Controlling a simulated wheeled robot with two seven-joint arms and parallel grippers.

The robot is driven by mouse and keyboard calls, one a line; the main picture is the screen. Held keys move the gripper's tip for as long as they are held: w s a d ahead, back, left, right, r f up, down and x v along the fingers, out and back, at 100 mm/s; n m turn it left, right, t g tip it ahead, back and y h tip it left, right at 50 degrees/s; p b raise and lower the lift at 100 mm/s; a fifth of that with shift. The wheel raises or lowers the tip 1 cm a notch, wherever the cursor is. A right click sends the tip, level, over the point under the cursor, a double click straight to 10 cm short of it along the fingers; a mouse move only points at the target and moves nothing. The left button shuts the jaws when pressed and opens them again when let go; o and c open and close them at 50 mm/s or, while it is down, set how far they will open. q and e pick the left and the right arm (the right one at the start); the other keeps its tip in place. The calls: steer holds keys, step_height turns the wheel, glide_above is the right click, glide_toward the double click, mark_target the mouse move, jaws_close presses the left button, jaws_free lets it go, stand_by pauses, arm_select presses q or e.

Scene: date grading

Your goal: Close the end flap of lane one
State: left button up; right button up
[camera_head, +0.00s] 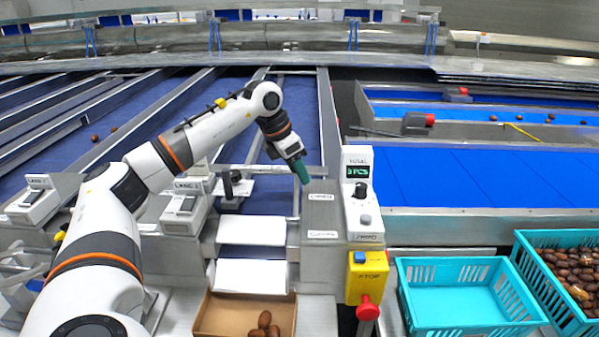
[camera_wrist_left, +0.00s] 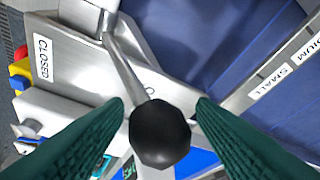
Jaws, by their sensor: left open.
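My left gripper (camera_head: 301,172) is open above the metal plates left of the grey control post. In the left wrist view its green fingers (camera_wrist_left: 160,103) stand on either side of a black ball knob (camera_wrist_left: 160,134). The knob tops a thin metal lever (camera_wrist_left: 126,66), beside a plate with a CLOSED label (camera_wrist_left: 42,58). I cannot tell whether the fingers touch the knob. In the head view the gripper hides this lever. Two white panels (camera_head: 251,230) sit at the lane's near end, above a cardboard box; I cannot tell which is the flap. My right gripper is not in view.
The control post (camera_head: 360,190) carries a display and a dial, with a yellow stop box (camera_head: 367,275) below. The cardboard box (camera_head: 213,318) holds a few dates. An empty turquoise crate (camera_head: 462,325) and a date-filled crate (camera_head: 540,268) stand right. Blue belts (camera_head: 480,172) lie behind.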

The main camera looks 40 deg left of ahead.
arm_select(q)
steer(key=shift+x, duration=1)
steer(key=shift+r, duration=0.1)
jaws_close()
